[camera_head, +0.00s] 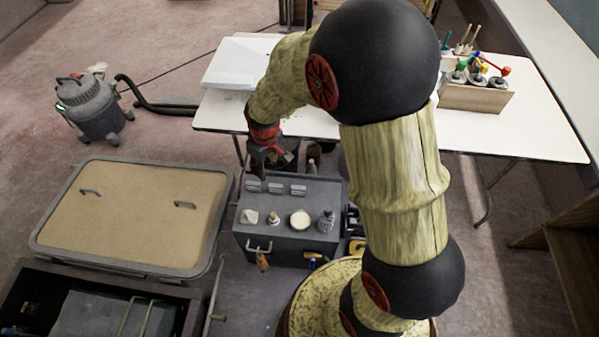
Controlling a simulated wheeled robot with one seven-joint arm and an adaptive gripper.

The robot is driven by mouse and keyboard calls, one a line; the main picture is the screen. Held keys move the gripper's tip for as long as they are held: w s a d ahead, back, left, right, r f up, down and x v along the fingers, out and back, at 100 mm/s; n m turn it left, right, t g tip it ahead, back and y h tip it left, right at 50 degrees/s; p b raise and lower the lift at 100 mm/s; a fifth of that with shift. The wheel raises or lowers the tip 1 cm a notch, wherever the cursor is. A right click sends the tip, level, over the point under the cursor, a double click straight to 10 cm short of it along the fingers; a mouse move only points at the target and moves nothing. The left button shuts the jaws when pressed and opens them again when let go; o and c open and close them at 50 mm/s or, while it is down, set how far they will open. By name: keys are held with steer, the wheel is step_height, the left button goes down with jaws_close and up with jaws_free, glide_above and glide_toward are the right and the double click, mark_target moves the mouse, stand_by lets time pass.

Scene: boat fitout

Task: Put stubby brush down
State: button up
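My gripper (262,168), dark with a red wrist part, points down over the back left of a grey tool cabinet (290,256). Its fingers are small and dark against dark things behind them, so I cannot tell whether they are open or shut, or whether they hold the stubby brush. I cannot single out the stubby brush for sure. On the cabinet top stand a crumpled pale cloth (249,217), a small pale-topped item (273,219), a round cream-topped tin (300,220) and a grey metallic jar (326,220). A wooden-handled item (262,261) hangs at the cabinet's front.
A white folding table (540,130) stands behind, with a wooden bottle rack (478,97) at its right and a white sheet or panel (240,62) at its left. A framed tan hatch (130,215) lies left of the cabinet. A vacuum (92,108) stands on the floor.

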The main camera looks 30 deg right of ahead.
steer(key=s+r+m+t, duration=0.1)
steer(key=s+r, duration=0.3)
steer(key=r, duration=0.4)
steer(key=s+r+m+t, duration=0.1)
steer(key=s+r, duration=0.3)
steer(key=r, duration=0.4)
steer(key=s+r+m, duration=0.1)
steer(key=s+r, duration=0.3)
steer(key=s, duration=0.3)
steer(key=s+r+m+t, duration=0.1)
steer(key=s+r, duration=0.3)
steer(key=s, duration=0.3)
steer(key=shift+a+r+t, duration=0.15)
steer(key=shift+r+t, duration=0.1)
steer(key=shift+t, duration=0.05)
steer(key=shift+o, duration=0.5)
